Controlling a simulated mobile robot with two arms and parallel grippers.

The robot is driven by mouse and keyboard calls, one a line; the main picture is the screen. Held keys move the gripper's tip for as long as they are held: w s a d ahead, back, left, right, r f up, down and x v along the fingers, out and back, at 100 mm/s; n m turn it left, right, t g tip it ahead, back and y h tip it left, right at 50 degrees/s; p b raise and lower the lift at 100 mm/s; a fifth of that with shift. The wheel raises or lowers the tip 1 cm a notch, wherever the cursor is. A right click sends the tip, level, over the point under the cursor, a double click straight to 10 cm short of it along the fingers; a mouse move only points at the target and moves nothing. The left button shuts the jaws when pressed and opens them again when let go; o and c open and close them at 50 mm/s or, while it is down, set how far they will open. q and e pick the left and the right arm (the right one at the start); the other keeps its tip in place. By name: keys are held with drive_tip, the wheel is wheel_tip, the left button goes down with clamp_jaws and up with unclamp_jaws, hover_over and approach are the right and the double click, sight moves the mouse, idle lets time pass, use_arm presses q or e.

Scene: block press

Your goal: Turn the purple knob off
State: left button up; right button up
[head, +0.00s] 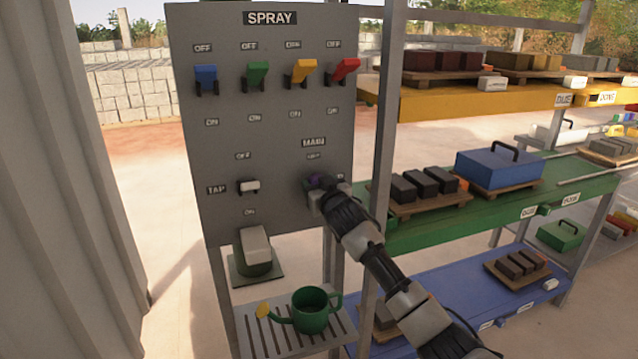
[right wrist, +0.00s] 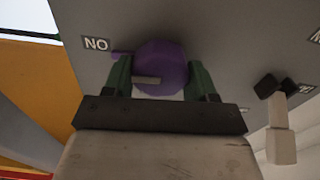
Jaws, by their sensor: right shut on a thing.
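The purple knob (head: 314,180) is on the grey SPRAY panel (head: 270,132), under the MAIN label, with an OFF label above it and a partly hidden label to its right. My right gripper (head: 317,194) is at the knob and covers much of it in the head view. In the right wrist view, the round purple knob (right wrist: 160,62) sits between the two dark green fingers of my right gripper (right wrist: 162,80), which is shut on it. A small purple nub on the knob points toward the ON label (right wrist: 96,44), which appears inverted. My left gripper is not in view.
Blue, green, yellow and red switches (head: 257,74) line the panel's upper part. A white TAP switch (head: 249,186) is left of the knob. A green watering can (head: 311,308) stands below. A post (head: 385,110) and loaded shelves (head: 500,205) are to the right.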

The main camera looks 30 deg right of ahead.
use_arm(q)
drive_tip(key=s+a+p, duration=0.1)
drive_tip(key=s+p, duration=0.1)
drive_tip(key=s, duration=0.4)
use_arm(e)
drive_tip(key=shift+r+n, duration=0.1)
drive_tip(key=shift+n, duration=1)
drive_tip(key=n+p, duration=0.2)
drive_tip(key=n, duration=0.1)
drive_tip(key=shift+a, duration=0.1)
drive_tip(key=n+p, duration=0.2)
drive_tip(key=n, duration=0.1)
drive_tip(key=shift+n, duration=0.4)
drive_tip(key=n, duration=0.1)
drive_tip(key=n+p, duration=0.1)
drive_tip(key=n, duration=0.2)
drive_tip(key=shift+a+f, duration=0.1)
drive_tip(key=shift+f, duration=0.15)
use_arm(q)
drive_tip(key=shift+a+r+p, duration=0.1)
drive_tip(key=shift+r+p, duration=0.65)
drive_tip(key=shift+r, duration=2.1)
use_arm(e)
drive_tip(key=shift+f+n, duration=0.2)
drive_tip(key=shift+n, duration=1.7)
drive_tip(key=o, duration=0.9)
